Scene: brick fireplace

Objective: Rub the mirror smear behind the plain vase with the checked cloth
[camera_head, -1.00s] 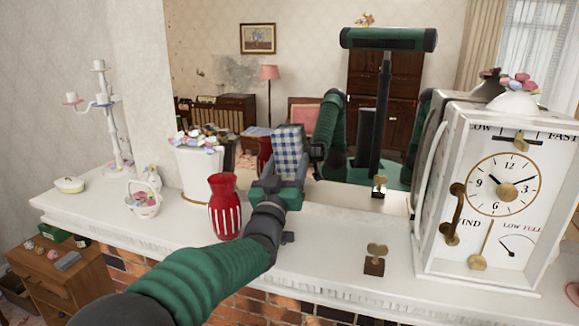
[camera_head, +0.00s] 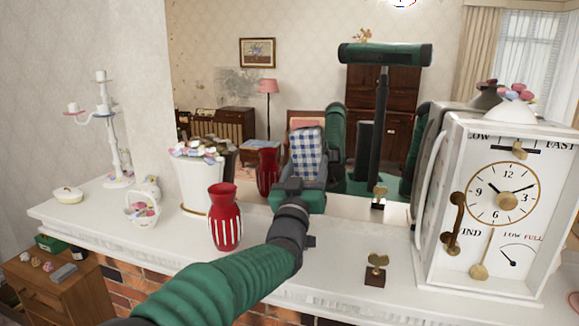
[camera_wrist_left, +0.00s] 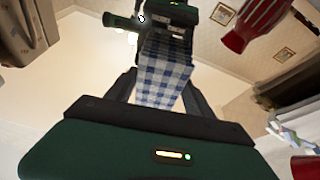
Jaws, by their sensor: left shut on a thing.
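My left gripper (camera_head: 300,184) is shut on the blue-and-white checked cloth (camera_head: 307,152), which stands up in front of the mirror; whether it touches the glass I cannot tell. The cloth also shows between the fingers in the left wrist view (camera_wrist_left: 162,75). A grey blotchy smear (camera_head: 238,86) shows on the mirror, up and left of the cloth and above the plain white vase (camera_head: 200,185) with flowers. A red vase with white stripes (camera_head: 225,222) stands in front, left of my gripper. My right gripper is not in view.
A white clock box (camera_head: 495,210) stands at the right of the mantel (camera_head: 150,240). A small brass key on a block (camera_head: 376,272) is near the front edge. A white candlestick (camera_head: 115,145) and flower basket (camera_head: 142,210) stand at left. My reflection shows in the mirror.

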